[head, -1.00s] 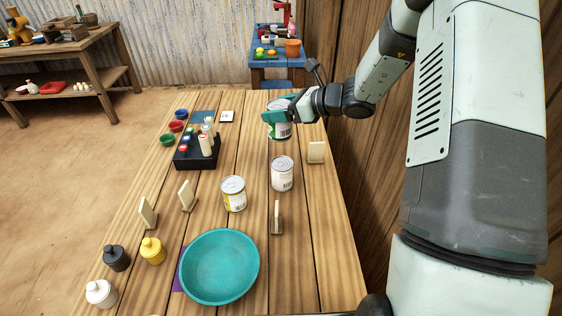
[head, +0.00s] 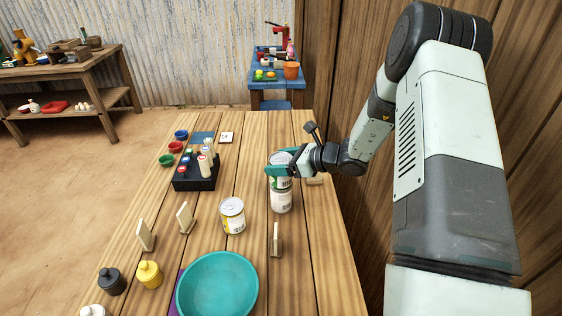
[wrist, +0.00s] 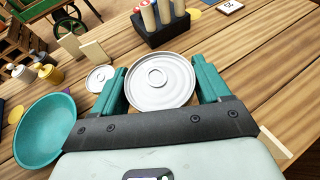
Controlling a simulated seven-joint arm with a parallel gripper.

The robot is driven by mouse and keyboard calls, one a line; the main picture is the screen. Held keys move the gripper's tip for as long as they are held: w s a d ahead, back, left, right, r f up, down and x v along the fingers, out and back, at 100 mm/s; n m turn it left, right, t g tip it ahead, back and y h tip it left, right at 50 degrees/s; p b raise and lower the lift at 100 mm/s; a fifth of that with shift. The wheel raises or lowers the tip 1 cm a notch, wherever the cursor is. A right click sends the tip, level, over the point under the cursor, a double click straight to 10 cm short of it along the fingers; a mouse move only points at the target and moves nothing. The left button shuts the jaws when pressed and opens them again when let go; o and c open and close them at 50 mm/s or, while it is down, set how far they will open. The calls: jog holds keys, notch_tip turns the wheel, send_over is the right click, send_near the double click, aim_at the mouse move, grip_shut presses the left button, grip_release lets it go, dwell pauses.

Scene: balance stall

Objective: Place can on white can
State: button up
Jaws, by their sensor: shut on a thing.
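A green-labelled can (head: 280,181) is held in my gripper (head: 279,169), whose teal fingers are shut around its upper part. The white can (head: 281,202) stands upright on the table directly below it. In the head view the green can's lower edge meets the top of the white can; whether they touch or a small gap remains, I cannot tell. In the wrist view the held can's silver lid (wrist: 160,80) lies between the two fingers and hides the white can.
A yellow-labelled can (head: 232,216) stands to the left of the white can. A teal bowl (head: 217,286) is in front. A black bottle rack (head: 194,184) is at the back left. Small wooden stands (head: 276,240) are nearby. A wooden wall borders the right.

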jog(key=shift+f, duration=0.1)
jog(key=o, duration=1.3)
jog(key=shift+o, duration=0.2)
jog(key=shift+d+r, duration=0.15)
jog(key=shift+r, duration=0.05)
jog(key=v, duration=0.7)
jog(key=shift+s, duration=0.1)
